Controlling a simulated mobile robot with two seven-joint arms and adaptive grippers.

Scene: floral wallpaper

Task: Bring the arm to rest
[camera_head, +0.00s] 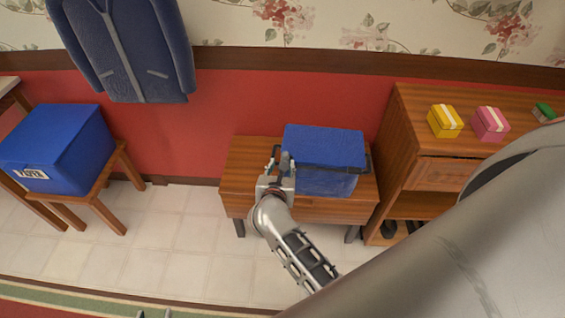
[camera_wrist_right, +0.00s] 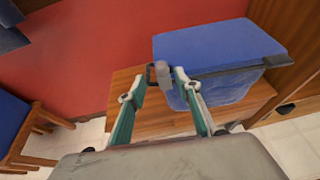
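My right gripper (camera_head: 281,156) is at the left front of a blue box (camera_head: 325,147) on a low wooden table. In the right wrist view, its two fingers (camera_wrist_right: 160,78) stand apart. The grey end of the box's dark handle (camera_wrist_right: 238,70) shows between or just beyond the fingertips; I cannot tell whether they touch it. The blue box (camera_wrist_right: 215,48) is beyond the fingers. Two small tips of my left gripper (camera_head: 154,314) show apart at the bottom edge of the head view; the rest of it is out of frame.
The low wooden table (camera_head: 241,177) stands against the red wall. A wooden cabinet (camera_head: 405,125) at right carries a yellow box (camera_head: 445,121) and a pink box (camera_head: 489,124). A blue paper box (camera_head: 62,148) sits on a stool at left. The tiled floor (camera_head: 165,235) between is clear.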

